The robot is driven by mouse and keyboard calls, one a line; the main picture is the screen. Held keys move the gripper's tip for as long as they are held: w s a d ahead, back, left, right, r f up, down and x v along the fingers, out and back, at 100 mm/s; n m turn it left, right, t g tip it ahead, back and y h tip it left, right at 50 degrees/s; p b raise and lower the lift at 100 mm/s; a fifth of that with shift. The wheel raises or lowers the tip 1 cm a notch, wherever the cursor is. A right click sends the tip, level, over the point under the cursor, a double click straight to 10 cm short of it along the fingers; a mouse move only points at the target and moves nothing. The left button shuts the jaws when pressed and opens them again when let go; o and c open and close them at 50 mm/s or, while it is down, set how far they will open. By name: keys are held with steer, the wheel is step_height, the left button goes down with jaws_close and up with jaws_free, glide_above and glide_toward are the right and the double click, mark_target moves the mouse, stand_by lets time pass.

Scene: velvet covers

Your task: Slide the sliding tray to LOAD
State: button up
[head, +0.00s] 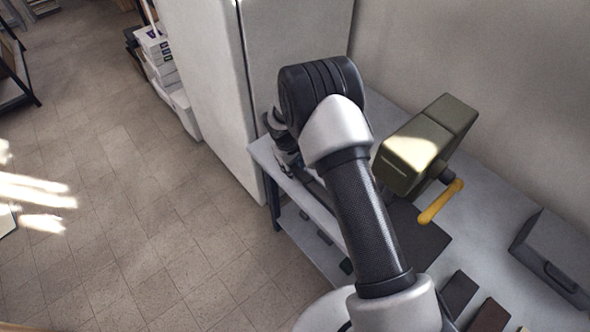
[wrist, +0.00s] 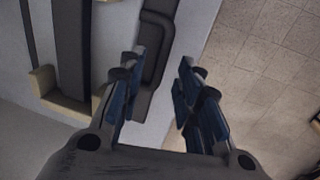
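In the wrist view my gripper (wrist: 158,76) is open, its two blue-black fingers apart with nothing held between them. A dark flat bar with a raised loop-shaped handle (wrist: 153,48) lies just beyond the fingertips, closer to the left finger. It appears to be part of the sliding tray; no gap or contact can be made out for certain. A dark strip (wrist: 73,45) with a cream bracket (wrist: 62,98) at its end lies farther left. In the head view my arm hides most of the tray area. No LOAD mark is readable.
An olive machine (head: 413,154) with a yellow handle (head: 441,202) stands on the grey bench (head: 480,231), right of my arm. A grey box (head: 556,255) sits at the far right. A white cabinet (head: 207,75) stands behind the bench. Tiled floor (head: 130,220) at left is open.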

step_height(320, 180, up, 10)
steer(key=s+a, duration=0.1)
steer(key=shift+a+f, duration=0.2)
steer(key=shift+f, duration=0.05)
steer(key=s+d+r+m+t+b, duration=0.15)
steer(key=s+d+r, duration=0.35)
steer(key=r, duration=0.6)
steer(key=s+d+r+m+b, duration=0.1)
steer(key=s+d+r+m, duration=0.15)
steer(key=s+r, duration=0.65)
steer(key=s+d+r+m+t, duration=0.1)
steer(key=s+d+r, duration=0.1)
steer(key=s, duration=0.7)
steer(key=s+d+r+m+t+y+b, duration=0.1)
steer(key=s+r+m, duration=0.1)
steer(key=s, duration=0.8)
steer(key=shift+s+d+y, duration=0.3)
steer(key=shift+d, duration=0.1)
